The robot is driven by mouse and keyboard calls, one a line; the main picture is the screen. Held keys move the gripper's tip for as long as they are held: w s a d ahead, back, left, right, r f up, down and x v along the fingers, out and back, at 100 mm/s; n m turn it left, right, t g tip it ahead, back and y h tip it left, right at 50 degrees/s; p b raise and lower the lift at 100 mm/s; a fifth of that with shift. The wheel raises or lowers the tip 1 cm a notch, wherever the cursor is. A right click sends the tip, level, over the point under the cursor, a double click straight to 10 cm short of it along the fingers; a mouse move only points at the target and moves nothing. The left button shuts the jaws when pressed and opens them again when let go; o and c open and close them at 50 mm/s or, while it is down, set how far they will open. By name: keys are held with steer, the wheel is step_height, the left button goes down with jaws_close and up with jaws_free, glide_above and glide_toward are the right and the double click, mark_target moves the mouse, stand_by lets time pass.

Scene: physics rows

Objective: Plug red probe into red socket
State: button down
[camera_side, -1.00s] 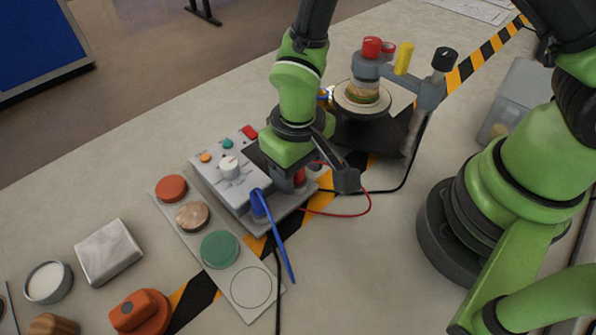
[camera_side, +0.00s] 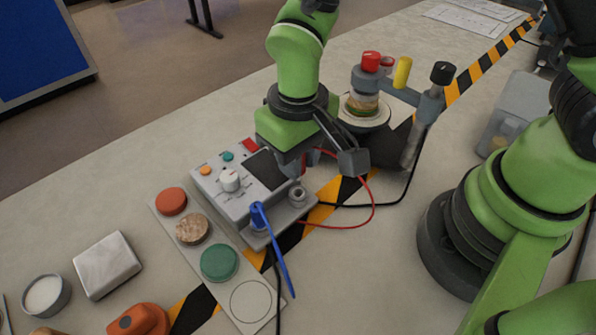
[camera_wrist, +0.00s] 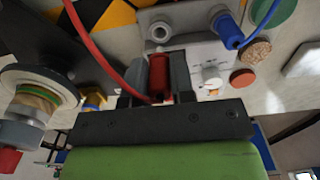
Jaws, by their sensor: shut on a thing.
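My gripper (camera_wrist: 158,68) is shut on the red probe (camera_wrist: 158,78), with a dark finger on either side of it. In the side view the gripper (camera_side: 304,168) hangs behind the open socket and mostly hides the probe. A thin red lead (camera_side: 371,200) loops from the probe to the right. The open socket (camera_side: 297,196) is a grey ring on the meter box's base plate; I see no red on it. It also shows in the wrist view (camera_wrist: 159,33), beyond the probe and apart from it. The meter box (camera_side: 238,186) has a dial and a dark screen.
A blue probe (camera_side: 257,215) stands at the front socket, its blue lead trailing forward. A strip with coloured discs (camera_side: 219,263) lies left of the box. A stand with coloured knobs (camera_side: 400,90) and a plate with a stacked item (camera_side: 363,108) are behind right.

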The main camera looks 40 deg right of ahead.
step_height(320, 180, up, 20)
steer(key=w+d+m, duration=0.3)
steer(key=d+m, duration=1.1)
steer(key=d, duration=1)
steer(key=shift+d+f, duration=0.1)
steer(key=shift+f, duration=4.4)
steer(key=shift+f, duration=1.65)
steer(key=c, duration=0.6)
jaws_free()
steer(key=shift+c, duration=0.2)
